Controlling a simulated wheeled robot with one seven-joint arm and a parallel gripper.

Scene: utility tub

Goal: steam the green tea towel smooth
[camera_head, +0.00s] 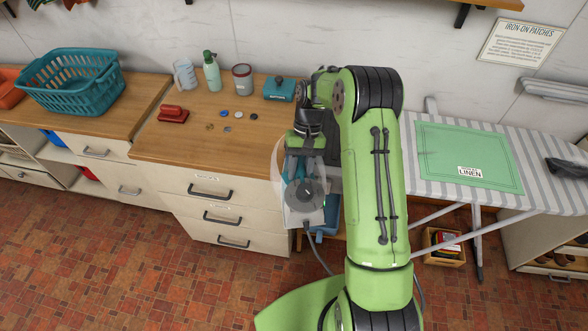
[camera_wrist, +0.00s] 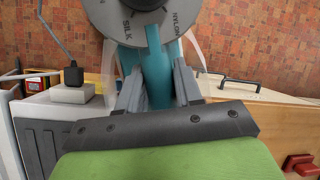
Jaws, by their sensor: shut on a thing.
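The green tea towel (camera_head: 450,148) lies on the striped ironing board (camera_head: 550,190) at the right, with a white tag reading LINEN (camera_head: 470,172) on it. My gripper (camera_head: 304,155) is left of the board, beyond the counter's right end. In the wrist view my gripper (camera_wrist: 158,85) is shut on the teal handle (camera_wrist: 156,65) of an iron with a grey dial (camera_wrist: 140,20), marked SILK and NYLON. The iron (camera_head: 304,195) shows a pale, partly clear body and a trailing cord in the head view. It is apart from the towel. My arm hides the board's left end.
The wooden counter (camera_head: 165,145) holds a red brush-like item (camera_head: 173,115), several small discs, a jug (camera_head: 184,75), a spray bottle (camera_head: 211,72), a jar (camera_head: 242,78) and a teal box (camera_head: 279,89). A dark cloth (camera_head: 567,168) lies at the board's right end. A crate (camera_head: 443,247) stands below.

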